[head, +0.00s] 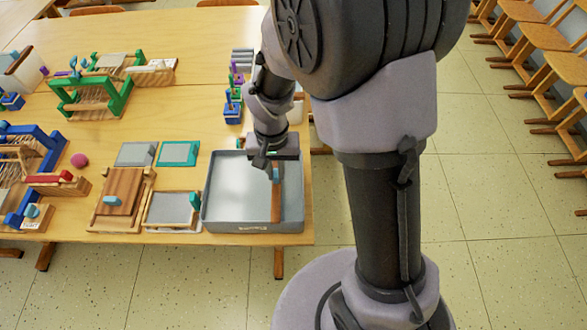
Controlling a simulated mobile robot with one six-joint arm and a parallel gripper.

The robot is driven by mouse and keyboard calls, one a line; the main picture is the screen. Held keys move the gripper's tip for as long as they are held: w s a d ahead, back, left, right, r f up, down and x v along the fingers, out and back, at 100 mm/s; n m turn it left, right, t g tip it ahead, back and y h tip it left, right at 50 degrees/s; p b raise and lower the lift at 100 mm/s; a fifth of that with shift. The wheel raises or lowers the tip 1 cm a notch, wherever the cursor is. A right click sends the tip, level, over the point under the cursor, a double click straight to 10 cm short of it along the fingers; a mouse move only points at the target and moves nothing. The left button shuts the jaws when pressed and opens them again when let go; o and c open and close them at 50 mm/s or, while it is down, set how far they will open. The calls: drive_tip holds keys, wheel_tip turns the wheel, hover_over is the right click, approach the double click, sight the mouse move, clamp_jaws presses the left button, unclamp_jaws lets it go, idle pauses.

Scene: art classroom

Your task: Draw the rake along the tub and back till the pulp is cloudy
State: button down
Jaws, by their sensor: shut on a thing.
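The grey tub (211,213) stands at the right end of the wooden table. Pale grey pulp (238,185) fills it and looks mostly even; how cloudy it is I cannot tell. The rake (276,203) is a brown wooden bar lying across the tub near its right side, with a small teal grip at its far part. My gripper (275,168) points down over the far right of the tub and is shut on the rake at the teal grip. The fingertips are small and partly hidden, and the rake's underside is out of sight.
Left of the tub are a framed screen (172,208), a wooden press board (122,190) and a teal frame (178,153). Small blue holders (233,112) stand behind the tub. Looms (92,97) fill the table's left. Chairs (540,50) line the right; floor between is clear.

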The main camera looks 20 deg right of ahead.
drive_tip(key=w+a+p, duration=0.1)
drive_tip(key=w+a, duration=0.1)
drive_tip(key=a, duration=0.6)
drive_tip(key=w+a, duration=0.3)
drive_tip(key=a, duration=0.5)
drive_tip(key=shift+w+a+p, duration=0.25)
drive_tip(key=shift+a+p, duration=0.05)
drive_tip(key=shift+p, duration=0.05)
drive_tip(key=shift+r, duration=0.1)
drive_tip(key=c, duration=1.4)
unclamp_jaws()
drive_tip(key=shift+a, duration=0.2)
drive_tip(key=shift+c, duration=0.2)
drive_tip(key=shift+d, duration=0.1)
wheel_tip(320, 180, up, 17)
drive_tip(key=p, duration=0.6)
drive_tip(key=shift+r, duration=0.15)
